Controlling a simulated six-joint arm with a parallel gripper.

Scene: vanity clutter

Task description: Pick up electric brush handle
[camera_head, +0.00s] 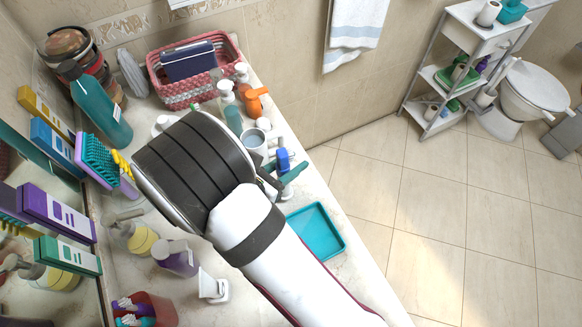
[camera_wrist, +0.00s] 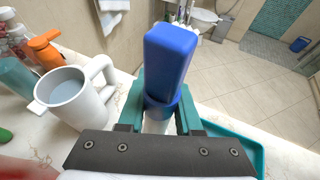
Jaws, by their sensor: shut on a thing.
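The electric brush handle (camera_wrist: 171,58) has a blue upper body and a white lower part, and is roughly upright. In the head view its blue top (camera_head: 283,158) shows just beyond my arm, near the counter's right edge. My gripper (camera_wrist: 160,112) has teal fingers on both sides of the handle, just below the blue part, and is shut on it. The gripper (camera_head: 282,174) is partly hidden by my arm in the head view. I cannot tell whether the handle's base touches the counter.
A white mug (camera_wrist: 73,97) stands close to the left of the gripper. A teal tray (camera_head: 316,232) lies at the counter's front edge. An orange spray bottle (camera_head: 255,101) and pump bottles stand near a pink basket (camera_head: 181,93). Open floor (camera_head: 430,215) lies right of the counter.

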